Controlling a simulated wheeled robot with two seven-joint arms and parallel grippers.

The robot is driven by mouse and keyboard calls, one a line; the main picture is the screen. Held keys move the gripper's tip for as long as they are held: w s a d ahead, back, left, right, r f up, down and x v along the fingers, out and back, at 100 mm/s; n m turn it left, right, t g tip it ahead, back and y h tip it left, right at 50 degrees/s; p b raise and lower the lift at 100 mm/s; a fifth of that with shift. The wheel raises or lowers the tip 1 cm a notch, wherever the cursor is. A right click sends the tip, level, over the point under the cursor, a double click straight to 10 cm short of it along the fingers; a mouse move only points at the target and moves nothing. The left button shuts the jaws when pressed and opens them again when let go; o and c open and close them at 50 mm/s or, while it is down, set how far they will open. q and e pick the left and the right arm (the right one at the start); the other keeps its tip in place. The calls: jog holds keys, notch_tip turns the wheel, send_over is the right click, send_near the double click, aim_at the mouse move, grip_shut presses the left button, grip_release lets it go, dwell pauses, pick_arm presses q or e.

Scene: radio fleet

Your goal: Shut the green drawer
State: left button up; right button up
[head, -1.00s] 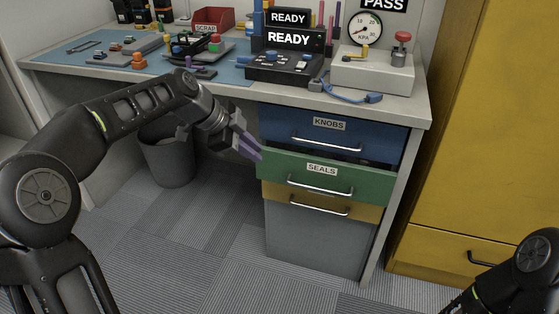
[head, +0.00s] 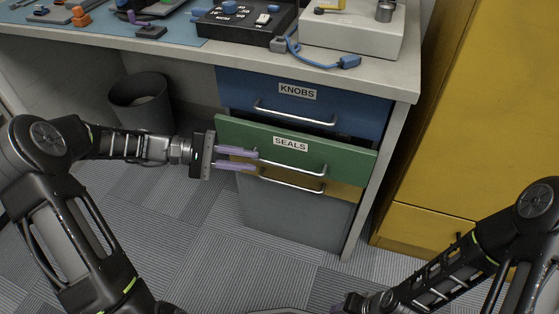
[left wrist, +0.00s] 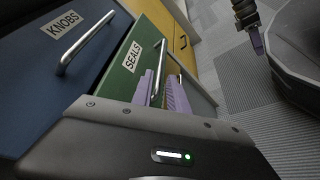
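The green drawer (head: 340,157), labelled SEALS, stands out a little from the cabinet, with a dark gap above its front edge. It has a silver bar handle (head: 300,168). My left gripper (head: 245,159) is in front of the drawer's left part, its two purple fingers apart. In the left wrist view the green front (left wrist: 125,70) shows, and the handle (left wrist: 158,75) appears between the fingers (left wrist: 162,88); contact cannot be told. My right gripper (head: 345,304) is low at the bottom edge, away from the drawer, its finger opening unclear.
A blue KNOBS drawer (head: 350,105) is above and a yellow drawer (head: 340,190) below. The workbench (head: 375,75) overhangs them. A yellow cabinet (head: 480,120) stands on the right, a dark bin (head: 142,100) on the left. The carpet (head: 210,250) in front is clear.

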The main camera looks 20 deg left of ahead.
aim_at(271, 164)
pick_arm(q)
jog(key=b+x, duration=0.2)
jog(key=x, duration=0.6)
jog(key=shift+c, duration=0.3)
grip_shut()
jog(key=shift+a, duration=0.1)
dwell(1.1)
